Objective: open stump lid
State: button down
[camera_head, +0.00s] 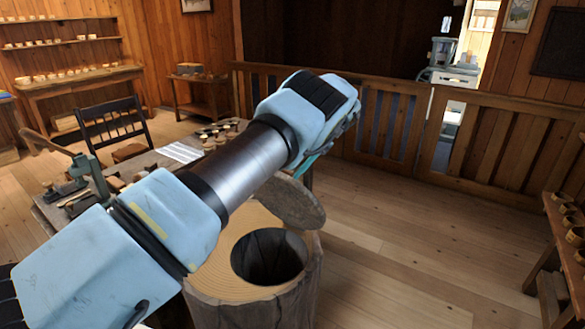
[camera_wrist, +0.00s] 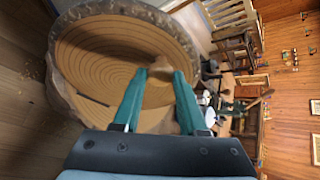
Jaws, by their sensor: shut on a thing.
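The stump (camera_head: 312,285) stands upright at the bottom centre of the head view, with a ringed top and a dark round hole in it. Its lid (camera_head: 290,203) is lifted and tilted steeply beside the hole's far edge, and the hole shows uncovered. In the wrist view the lid (camera_wrist: 100,60) shows its ringed face and bark rim. My gripper (camera_wrist: 159,74) is shut on the lid's pale knob (camera_wrist: 160,66), which shows between the teal fingertips. In the head view my arm hides most of the gripper and the knob.
A work table (camera_head: 160,160) with small turned pieces and a green tool stands behind my arm at left. A black chair (camera_head: 110,125) is beyond it. A wooden railing (camera_head: 485,140) runs across the back. A bench (camera_head: 560,240) stands at far right. The floor right of the stump is clear.

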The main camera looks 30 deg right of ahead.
jog(key=shift+c, duration=2.2)
grip_release()
